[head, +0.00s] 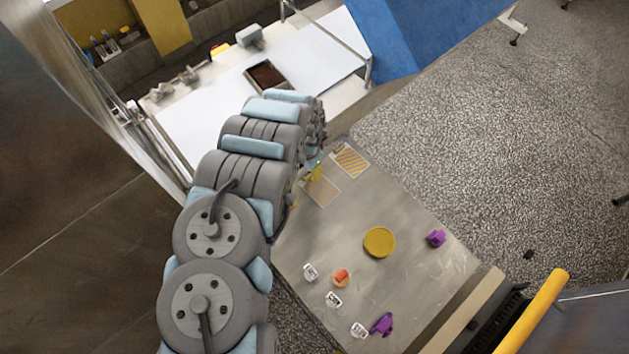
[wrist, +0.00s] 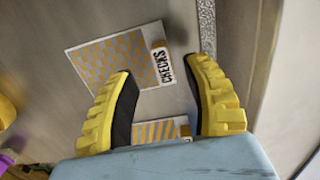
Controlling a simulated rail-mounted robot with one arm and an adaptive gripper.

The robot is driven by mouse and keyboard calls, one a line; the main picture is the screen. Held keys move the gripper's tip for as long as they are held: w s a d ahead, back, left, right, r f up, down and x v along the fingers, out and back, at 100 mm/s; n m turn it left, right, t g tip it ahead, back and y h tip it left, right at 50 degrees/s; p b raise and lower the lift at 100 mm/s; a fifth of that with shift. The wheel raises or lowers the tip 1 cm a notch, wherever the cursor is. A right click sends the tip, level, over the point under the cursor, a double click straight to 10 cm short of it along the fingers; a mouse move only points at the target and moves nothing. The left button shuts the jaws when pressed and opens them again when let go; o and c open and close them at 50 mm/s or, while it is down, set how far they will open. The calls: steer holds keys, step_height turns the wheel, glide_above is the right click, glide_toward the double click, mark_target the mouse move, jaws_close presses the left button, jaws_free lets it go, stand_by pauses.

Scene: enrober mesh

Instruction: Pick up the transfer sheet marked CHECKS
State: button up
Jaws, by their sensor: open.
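The CHECKS transfer sheet (wrist: 110,52) is pale with a yellow-orange check pattern and lies flat on the steel table. In the head view the sheet (head: 322,188) is partly behind my arm. My gripper (wrist: 160,67) is open with yellow-backed fingers. The left finger overlaps the sheet's lower part in the wrist view; the right finger is beyond its label edge. The label lies between the fingertips, and nothing is held. The height above the sheet is unclear.
A striped sheet (head: 351,160) lies beside the checked one, partly under my gripper in the wrist view (wrist: 160,130). A yellow disc (head: 380,242), purple pieces (head: 436,238) and small white labelled tags (head: 333,300) lie farther down the table. A brown-filled tray (head: 267,75) sits on the white surface behind.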

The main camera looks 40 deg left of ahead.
mark_target(308, 173)
steer(key=shift+w+a+f, duration=0.1)
steer(key=shift+a+f, duration=0.05)
steer(key=shift+f, duration=0.6)
steer(key=shift+f+p, duration=0.3)
steer(key=shift+f, duration=0.85)
jaws_close()
